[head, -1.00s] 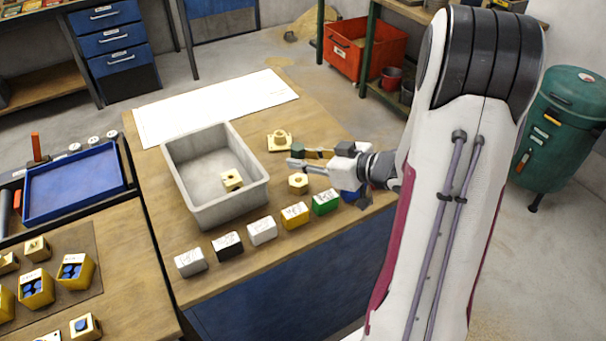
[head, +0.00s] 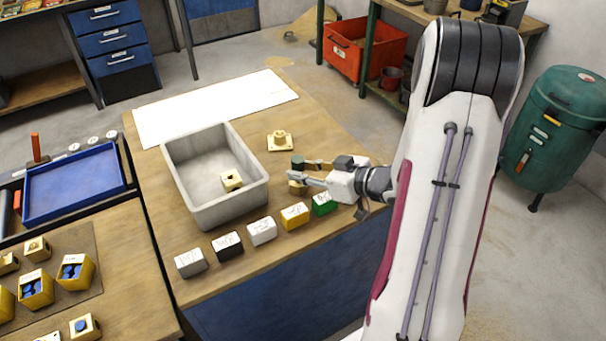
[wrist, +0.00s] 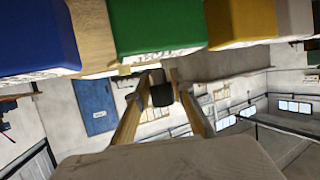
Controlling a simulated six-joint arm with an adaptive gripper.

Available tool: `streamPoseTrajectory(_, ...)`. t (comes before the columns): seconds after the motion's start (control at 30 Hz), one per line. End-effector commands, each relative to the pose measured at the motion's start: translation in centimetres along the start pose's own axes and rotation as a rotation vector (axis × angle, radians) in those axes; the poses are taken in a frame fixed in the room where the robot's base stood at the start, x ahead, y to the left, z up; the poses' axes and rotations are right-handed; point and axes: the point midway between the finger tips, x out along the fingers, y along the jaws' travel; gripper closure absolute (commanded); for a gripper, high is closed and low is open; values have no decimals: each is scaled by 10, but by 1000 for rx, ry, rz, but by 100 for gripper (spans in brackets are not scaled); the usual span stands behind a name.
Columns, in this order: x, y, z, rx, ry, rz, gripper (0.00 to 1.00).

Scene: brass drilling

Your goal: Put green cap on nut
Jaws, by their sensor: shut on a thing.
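My gripper (head: 302,171) is shut on a small dark green cap (head: 298,161), held at the fingertips. In the wrist view the cap (wrist: 161,91) shows as a dark cylinder between the tips of my gripper (wrist: 159,80). A brass nut (head: 296,188) stands on the bench just below the fingers and is partly hidden by them. The cap appears above the nut; whether they touch I cannot tell. A flanged brass piece (head: 279,141) stands farther back, and another brass nut (head: 231,181) lies in the grey bin.
The grey bin (head: 181,183) stands left of my gripper. A row of boxes lines the front edge: white, black, white, yellow (head: 294,216) and green (head: 324,204). A blue box (wrist: 38,35) shows in the wrist view. A white sheet (head: 215,105) lies at the back.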

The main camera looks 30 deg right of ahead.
Motion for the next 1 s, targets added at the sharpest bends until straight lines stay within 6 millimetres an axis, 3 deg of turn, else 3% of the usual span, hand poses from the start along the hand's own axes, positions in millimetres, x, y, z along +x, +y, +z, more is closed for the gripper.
streamPoseTrajectory(0.2,5,0,12,0,1,0,98)
streamPoseTrajectory(0.77,7,0,17,0,1,0,98)
streamPoseTrajectory(0.8,7,0,16,0,1,0,67)
streamPoseTrajectory(0.83,7,0,16,0,1,0,60)
streamPoseTrajectory(1.0,7,0,16,0,1,0,60)
